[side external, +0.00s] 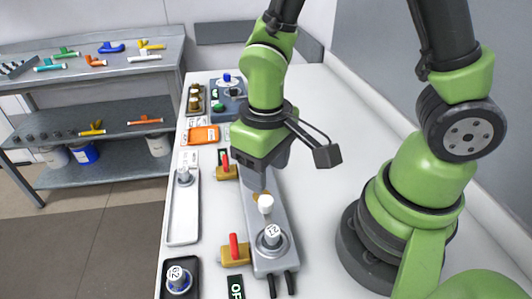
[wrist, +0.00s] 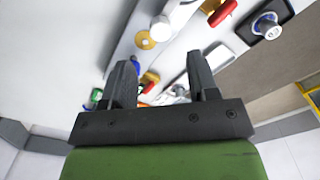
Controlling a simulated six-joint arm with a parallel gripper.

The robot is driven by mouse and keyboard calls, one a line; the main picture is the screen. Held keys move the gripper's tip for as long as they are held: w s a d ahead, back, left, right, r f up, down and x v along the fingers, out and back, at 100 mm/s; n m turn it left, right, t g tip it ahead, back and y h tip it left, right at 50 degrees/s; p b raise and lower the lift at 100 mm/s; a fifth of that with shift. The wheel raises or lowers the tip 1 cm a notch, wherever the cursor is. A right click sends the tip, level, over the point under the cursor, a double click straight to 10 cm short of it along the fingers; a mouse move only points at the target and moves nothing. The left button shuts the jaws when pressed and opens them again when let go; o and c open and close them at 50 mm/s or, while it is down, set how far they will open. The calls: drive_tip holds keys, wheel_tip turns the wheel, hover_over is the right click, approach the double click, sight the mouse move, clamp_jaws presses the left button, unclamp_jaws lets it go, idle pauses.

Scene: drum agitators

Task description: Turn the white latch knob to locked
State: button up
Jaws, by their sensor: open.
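The white latch knob (side external: 265,203) stands on the long grey housing (side external: 279,220), beside a brass disc and behind the round fitting marked 21 (side external: 271,238). My gripper (side external: 257,182) is above the housing, just behind the knob in the side view. In the wrist view its two dark fingers (wrist: 161,70) are apart with nothing between them. The fingertips are partly hidden in the side view.
Red-handled valves (side external: 234,249) line the housing's left side. A white tray (side external: 183,225) and a dark tray with a fitting marked 62 (side external: 179,280) lie further left. Blue and green parts stand behind the gripper. The white bench right of the housing is clear.

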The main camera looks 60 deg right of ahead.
drive_tip(key=shift+r, duration=1.2)
drive_tip(key=s+d+r+m+t+y, duration=0.1)
drive_tip(key=s+d+r+m+t, duration=0.1)
drive_tip(key=r, duration=0.6)
drive_tip(key=s+d+r+m+t+y, duration=0.1)
drive_tip(key=s+r+t, duration=0.3)
drive_tip(key=r, duration=0.4)
drive_tip(key=shift+s+d+m+t, duration=0.35)
drive_tip(key=shift+d+t, duration=0.25)
drive_tip(key=shift+d, duration=0.25)
drive_tip(key=shift+r, duration=0.1)
